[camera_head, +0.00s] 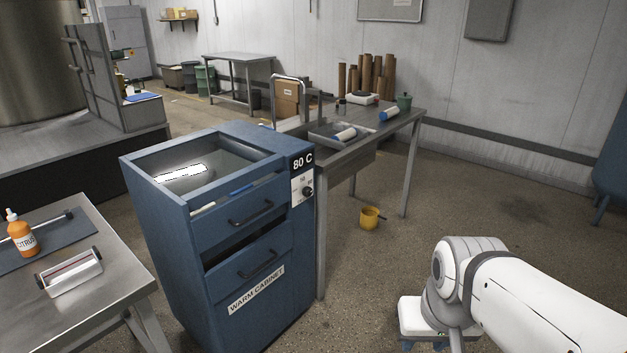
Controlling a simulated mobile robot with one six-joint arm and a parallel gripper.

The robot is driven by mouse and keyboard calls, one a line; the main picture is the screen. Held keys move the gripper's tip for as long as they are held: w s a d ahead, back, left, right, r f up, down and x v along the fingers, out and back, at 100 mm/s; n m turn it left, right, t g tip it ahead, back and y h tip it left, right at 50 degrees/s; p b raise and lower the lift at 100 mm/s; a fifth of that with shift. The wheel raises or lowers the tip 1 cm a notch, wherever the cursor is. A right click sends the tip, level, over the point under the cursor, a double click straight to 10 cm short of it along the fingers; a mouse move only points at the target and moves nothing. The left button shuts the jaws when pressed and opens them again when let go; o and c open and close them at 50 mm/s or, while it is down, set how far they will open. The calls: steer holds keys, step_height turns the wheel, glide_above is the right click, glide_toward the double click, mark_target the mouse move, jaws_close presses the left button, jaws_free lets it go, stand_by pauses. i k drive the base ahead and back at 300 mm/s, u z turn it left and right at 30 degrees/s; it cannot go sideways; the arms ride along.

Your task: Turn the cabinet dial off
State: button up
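The blue warm cabinet (181,257) stands left of centre, with a "WARM CABINET" label on its lower front. Its dial (307,191) is a small dark knob on a white panel at the upper right of the front. Marks surround the knob, too small to read surely, so I cannot tell its setting. A black display (302,162) above it reads "80 C". My white arm shows at the lower right, apart from the cabinet. My gripper is outside the picture.
A steel table (110,285) with an orange bottle (21,233) and a metal roller-like tool (72,273) stands at the left. A grey bench (385,139) is behind the cabinet. Floor right of the cabinet is clear.

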mark_target(307, 191)
steer(key=z, duration=0.05)
steer(key=i, duration=1)
steer(key=u, duration=0.1)
